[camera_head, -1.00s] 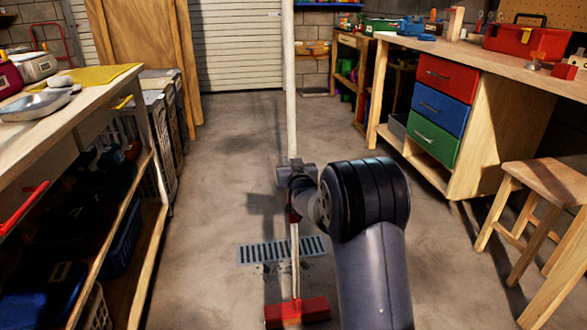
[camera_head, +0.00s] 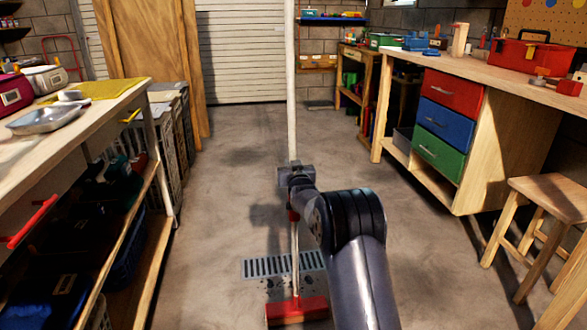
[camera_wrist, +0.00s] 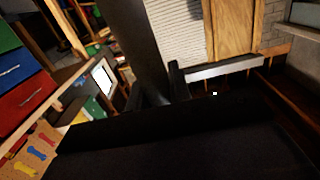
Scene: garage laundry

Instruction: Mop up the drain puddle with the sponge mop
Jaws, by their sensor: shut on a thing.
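The sponge mop stands nearly upright in the head view, with a long white pole (camera_head: 291,90) and a red head (camera_head: 298,310) low in the picture, at floor level. My gripper (camera_head: 293,176) is shut around the pole partway up. In the wrist view a thick dark shaft, apparently the pole (camera_wrist: 135,45), rises in front of the gripper. The drain grate (camera_head: 262,267) lies in the floor just beyond the red head. Dark wet-looking specks, apparently the puddle (camera_head: 276,284), show between grate and head. My arm and the mop hide part of this area.
A wooden shelf bench (camera_head: 150,200) stands along the left. A workbench (camera_head: 500,130) with red, blue and green drawers stands at the right, with a wooden stool (camera_head: 548,200) in front. The concrete floor (camera_head: 235,170) beyond the grate is open up to the roller door (camera_head: 245,60).

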